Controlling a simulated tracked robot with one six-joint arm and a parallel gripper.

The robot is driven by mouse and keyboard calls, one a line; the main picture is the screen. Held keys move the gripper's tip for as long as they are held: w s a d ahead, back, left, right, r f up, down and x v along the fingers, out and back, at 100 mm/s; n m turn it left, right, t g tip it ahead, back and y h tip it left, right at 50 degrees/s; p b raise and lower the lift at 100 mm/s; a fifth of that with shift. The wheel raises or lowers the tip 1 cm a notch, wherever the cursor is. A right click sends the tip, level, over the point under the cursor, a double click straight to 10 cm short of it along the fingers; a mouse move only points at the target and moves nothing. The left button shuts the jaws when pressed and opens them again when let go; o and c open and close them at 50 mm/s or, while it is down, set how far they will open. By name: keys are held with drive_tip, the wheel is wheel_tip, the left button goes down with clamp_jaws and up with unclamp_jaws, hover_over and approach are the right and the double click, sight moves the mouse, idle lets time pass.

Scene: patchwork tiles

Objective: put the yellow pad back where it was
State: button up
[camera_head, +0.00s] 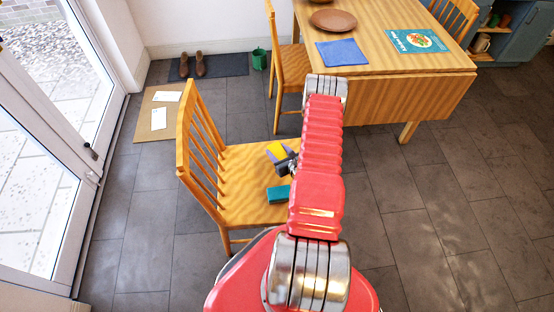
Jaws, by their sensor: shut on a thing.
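The yellow pad (277,149) is held in my gripper (283,160) above the wooden chair's seat (240,180). My gripper is dark and shut on the pad. My red arm reaches forward from the bottom and partly hides the gripper's right side. A purple patch shows right beside the pad; I cannot tell if it is part of the pad or a separate thing. How far the pad is above the seat is hard to tell.
A teal block (278,194) lies on the seat's front right part. The chair's slatted back (200,145) rises on the left. A wooden table (430,85) with a blue cloth (341,52), brown plate (333,20) and booklet (416,41) stands behind right. A doormat (152,125) holds envelopes.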

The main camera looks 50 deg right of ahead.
drive_tip(key=shift+f, duration=0.55)
drive_tip(key=shift+f, duration=0.1)
drive_tip(key=shift+f, duration=2)
drive_tip(key=o, duration=1.1)
drive_tip(key=v, duration=1.2)
drive_tip(key=shift+r, duration=0.15)
